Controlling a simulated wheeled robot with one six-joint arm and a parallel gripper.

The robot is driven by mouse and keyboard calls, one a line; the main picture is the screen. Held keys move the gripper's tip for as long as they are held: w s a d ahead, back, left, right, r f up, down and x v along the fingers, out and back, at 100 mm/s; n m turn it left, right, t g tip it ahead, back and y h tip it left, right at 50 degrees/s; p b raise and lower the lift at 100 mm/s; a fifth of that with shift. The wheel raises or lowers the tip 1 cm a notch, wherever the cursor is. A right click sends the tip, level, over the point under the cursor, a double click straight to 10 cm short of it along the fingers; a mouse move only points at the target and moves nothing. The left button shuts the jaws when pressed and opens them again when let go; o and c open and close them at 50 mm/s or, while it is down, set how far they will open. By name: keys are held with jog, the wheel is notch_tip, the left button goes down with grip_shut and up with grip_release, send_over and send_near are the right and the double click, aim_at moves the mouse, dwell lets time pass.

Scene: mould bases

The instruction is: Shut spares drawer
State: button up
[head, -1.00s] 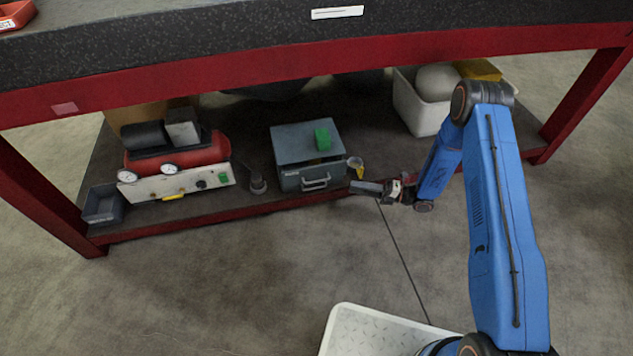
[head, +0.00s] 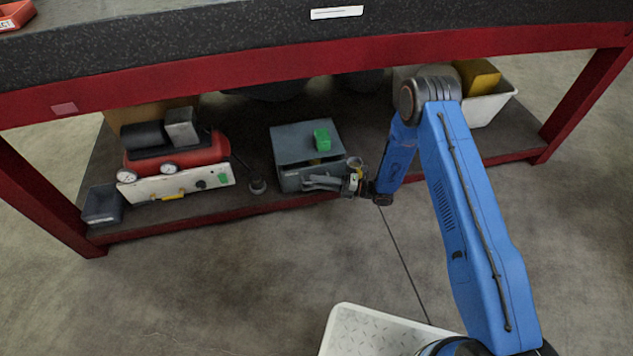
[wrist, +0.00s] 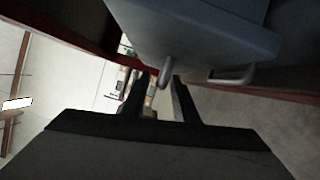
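The spares drawer is the front of a small blue-grey cabinet (head: 290,141) on the lower shelf. The drawer front (head: 290,182) seems to stand out a little, with a dark gap under the cabinet top. My gripper (head: 310,183) is at the drawer front, its fingers covering the handle in the head view. In the wrist view my gripper (wrist: 162,85) has its two fingers apart. One end of the metal handle (wrist: 233,76) shows right of the fingers, and another bent part shows at the fingertips. Whether the fingers touch it I cannot tell.
A green block (head: 322,139) sits on the cabinet. A small cup (head: 355,163) stands close beside it, near my gripper. A red compressor (head: 180,152) is at the left. A white bin (head: 490,106) is at the right. The bench's red beam (head: 250,69) runs above.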

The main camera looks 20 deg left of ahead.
jog(key=shift+a, duration=0.35)
jog(key=shift+c, duration=0.5)
grip_shut()
dwell(0.8)
